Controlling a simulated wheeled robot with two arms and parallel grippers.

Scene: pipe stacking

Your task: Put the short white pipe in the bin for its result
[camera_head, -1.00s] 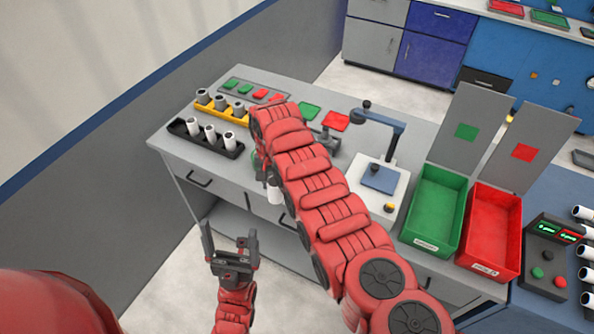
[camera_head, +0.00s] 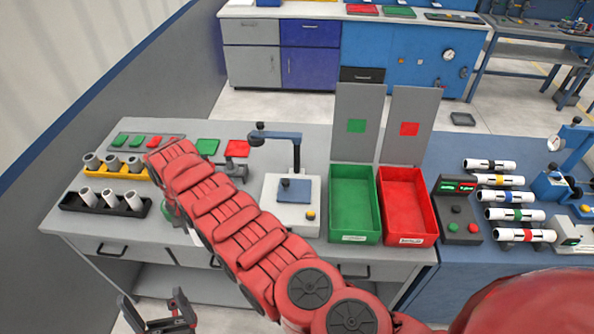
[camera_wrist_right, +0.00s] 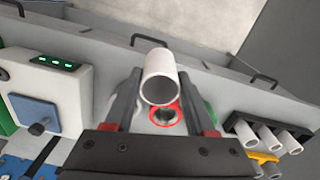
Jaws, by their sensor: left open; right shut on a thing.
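The short white pipe (camera_wrist_right: 160,78) is between the fingers of my right gripper (camera_wrist_right: 165,95) in the right wrist view, its open end facing the camera. In the head view my red right arm hides that gripper; a small white part, perhaps the pipe, shows beside the arm near the grey table's front edge. A green bin (camera_head: 354,238) and a red bin (camera_head: 407,239) stand side by side at the table's right end, both looking empty. My left gripper (camera_head: 160,312) is open and empty at the lower left.
A black rack (camera_head: 72,203) of white pipes and a yellow rack (camera_head: 140,175) of grey pipes stand at the left. A device with a blue pad (camera_head: 296,190) is left of the bins. A button box (camera_head: 457,225) and several banded pipes (camera_head: 527,235) are right.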

